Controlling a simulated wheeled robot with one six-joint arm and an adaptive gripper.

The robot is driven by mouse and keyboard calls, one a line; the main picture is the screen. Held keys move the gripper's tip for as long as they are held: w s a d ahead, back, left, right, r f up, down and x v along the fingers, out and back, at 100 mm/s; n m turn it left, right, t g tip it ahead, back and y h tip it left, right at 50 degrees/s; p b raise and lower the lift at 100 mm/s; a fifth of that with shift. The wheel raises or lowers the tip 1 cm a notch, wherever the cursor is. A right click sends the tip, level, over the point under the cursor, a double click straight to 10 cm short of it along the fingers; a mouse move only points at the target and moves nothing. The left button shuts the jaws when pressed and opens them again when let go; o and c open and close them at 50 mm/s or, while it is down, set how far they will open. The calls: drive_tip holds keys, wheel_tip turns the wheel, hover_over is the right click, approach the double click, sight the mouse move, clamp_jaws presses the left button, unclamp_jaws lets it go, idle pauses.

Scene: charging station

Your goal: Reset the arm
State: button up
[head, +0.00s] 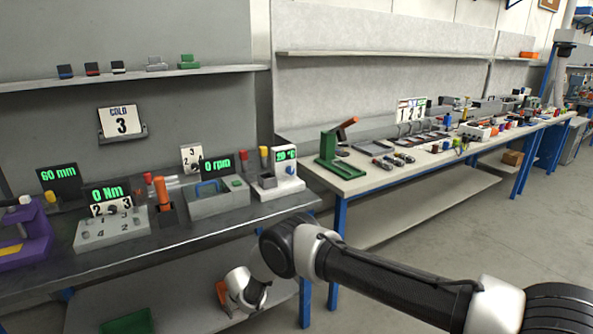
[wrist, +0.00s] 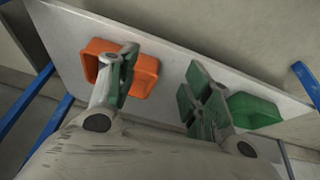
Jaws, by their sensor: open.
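My arm (head: 390,275) reaches in from the lower right of the head view, bent at the elbow in front of the dark workbench. Its end points down below the bench top, and my gripper's fingers are mostly hidden there. In the wrist view my gripper (wrist: 160,88) is open, its two green-padded fingers wide apart with nothing between them. Past the fingers lie an orange bin (wrist: 146,76) behind the left finger and a green bin (wrist: 252,111) beside the right finger, both on a pale lower shelf (wrist: 75,50).
The dark workbench (head: 240,228) holds a purple press (head: 35,235) and several instruments with green displays. A pale bench (head: 350,187) with a green tool stand (head: 335,155) and many small parts runs to the right. Blue legs (head: 305,300) stand near my arm. The floor at right is clear.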

drive_tip(key=s+d+n+h, duration=0.3)
drive_tip(key=d+h, duration=0.1)
drive_tip(key=d, duration=1)
drive_tip(key=s+d+r+m+g+h, duration=0.1)
drive_tip(key=d+r, duration=0.6)
drive_tip(key=r, duration=0.4)
drive_tip(key=d+r+g+h, duration=0.1)
drive_tip(key=d+r+g, duration=0.1)
drive_tip(key=d+r, duration=0.7)
drive_tip(key=s+d+r+m+g+h, duration=0.1)
drive_tip(key=d+r, duration=0.4)
drive_tip(key=r, duration=0.8)
drive_tip(key=s+d+r+m+t+y, duration=0.1)
drive_tip(key=s+d+r+m, duration=0.1)
drive_tip(key=s+d+r, duration=0.6)
drive_tip(key=s+d+r+m+t+y, duration=0.2)
drive_tip(key=s+d+r, duration=0.6)
drive_tip(key=s+r, duration=0.4)
drive_tip(key=s+d+r+m+t+y, duration=0.1)
drive_tip(key=s+d+r+m, duration=0.2)
drive_tip(key=s+d+r, duration=0.4)
wheel_tip(320, 180, up, 6)
drive_tip(key=s, duration=0.3)
drive_tip(key=shift+d+r+m+y, duration=0.2)
drive_tip(key=shift+d+m+y, duration=0.2)
